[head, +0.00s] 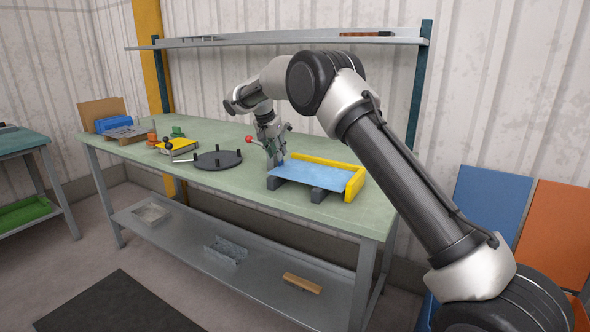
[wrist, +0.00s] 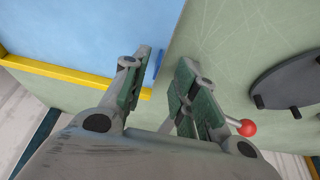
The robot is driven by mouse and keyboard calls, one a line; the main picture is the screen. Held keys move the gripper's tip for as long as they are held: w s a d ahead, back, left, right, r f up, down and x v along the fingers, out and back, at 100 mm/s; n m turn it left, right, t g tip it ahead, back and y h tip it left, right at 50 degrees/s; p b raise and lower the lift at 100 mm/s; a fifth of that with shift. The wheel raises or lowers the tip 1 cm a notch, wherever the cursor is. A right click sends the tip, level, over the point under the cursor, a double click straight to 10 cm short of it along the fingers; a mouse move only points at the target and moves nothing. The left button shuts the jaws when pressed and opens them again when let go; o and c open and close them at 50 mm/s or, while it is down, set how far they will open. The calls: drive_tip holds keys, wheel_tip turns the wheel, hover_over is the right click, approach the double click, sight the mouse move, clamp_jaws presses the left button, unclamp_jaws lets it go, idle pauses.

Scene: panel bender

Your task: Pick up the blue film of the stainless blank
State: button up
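The stainless blank, covered by blue film (head: 305,176), lies flat on dark blocks on the green bench. Its film (wrist: 85,30) fills the upper left of the wrist view. A small darker blue strip (wrist: 159,63) stands at the blank's edge, seen between my fingers; I cannot tell whether it touches either one. My gripper (head: 274,158) is at the blank's left end, pointing down. In the wrist view my gripper (wrist: 166,62) has its two green-padded fingers apart, with nothing visibly clamped.
A yellow stop (head: 354,183) borders the blank's back and right sides. A red knob (head: 249,139) is close left of my gripper. A dark round plate with pegs (head: 218,161) lies further left. The shelf (head: 280,38) runs above the bench.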

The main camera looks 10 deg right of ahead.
sight(278, 167)
drive_tip(key=shift+x, duration=1.5)
drive_tip(key=shift+s, duration=0.15)
clamp_jaws()
